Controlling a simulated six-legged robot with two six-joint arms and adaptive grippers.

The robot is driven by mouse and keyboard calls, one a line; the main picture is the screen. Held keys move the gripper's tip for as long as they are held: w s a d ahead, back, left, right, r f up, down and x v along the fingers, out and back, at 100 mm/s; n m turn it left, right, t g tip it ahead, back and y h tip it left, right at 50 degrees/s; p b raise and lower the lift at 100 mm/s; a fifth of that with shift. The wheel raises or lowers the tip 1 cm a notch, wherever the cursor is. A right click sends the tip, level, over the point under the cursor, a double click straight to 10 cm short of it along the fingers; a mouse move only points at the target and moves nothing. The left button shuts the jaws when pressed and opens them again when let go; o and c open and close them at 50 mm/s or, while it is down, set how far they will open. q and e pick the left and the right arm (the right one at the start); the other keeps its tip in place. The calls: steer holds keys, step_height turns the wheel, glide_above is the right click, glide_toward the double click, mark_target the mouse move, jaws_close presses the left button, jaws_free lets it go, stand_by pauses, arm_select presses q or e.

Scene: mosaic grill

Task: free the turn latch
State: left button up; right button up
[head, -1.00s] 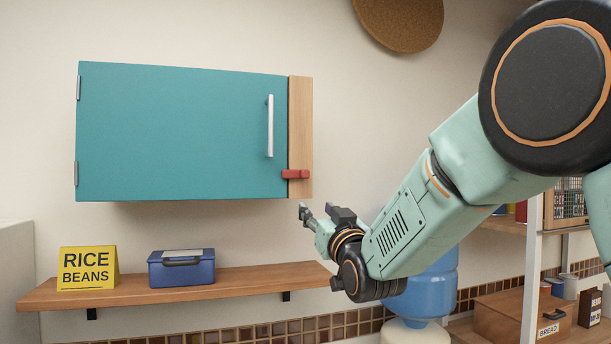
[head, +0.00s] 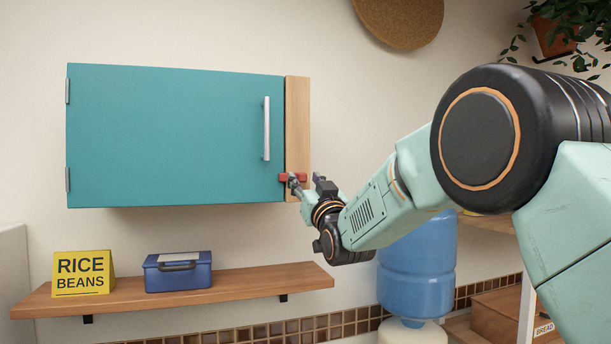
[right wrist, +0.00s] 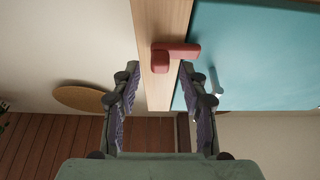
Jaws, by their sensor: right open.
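The red turn latch (head: 283,177) sits on the wooden strip (head: 297,120) at the right edge of the teal cabinet door (head: 170,135). It lies level, its arm reaching over the door's edge, and the door is closed. In the right wrist view the latch (right wrist: 172,54) shows just beyond my fingertips, roughly between them. My right gripper (head: 306,183) is open and empty, in front of the latch and partly hiding it in the head view. I cannot tell whether it touches the latch. The right gripper (right wrist: 158,82) also shows in the wrist view. My left gripper is not in view.
Below, a wooden shelf (head: 240,282) holds a yellow rice and beans sign (head: 83,273) and a blue box (head: 178,272). A blue water bottle (head: 415,275) stands below my right arm.

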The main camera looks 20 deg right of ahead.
steer(key=shift+w+d, duration=0.2)
steer(key=shift+w, duration=0.4)
steer(key=shift+s+a+r, duration=0.1)
steer(key=shift+s+a, duration=0.1)
steer(key=shift+a, duration=0.15)
steer(key=shift+s+a, duration=0.1)
steer(key=shift+c, duration=0.8)
steer(key=shift+d, duration=0.35)
steer(key=c, duration=0.4)
steer(key=shift+a, duration=0.15)
jaws_close()
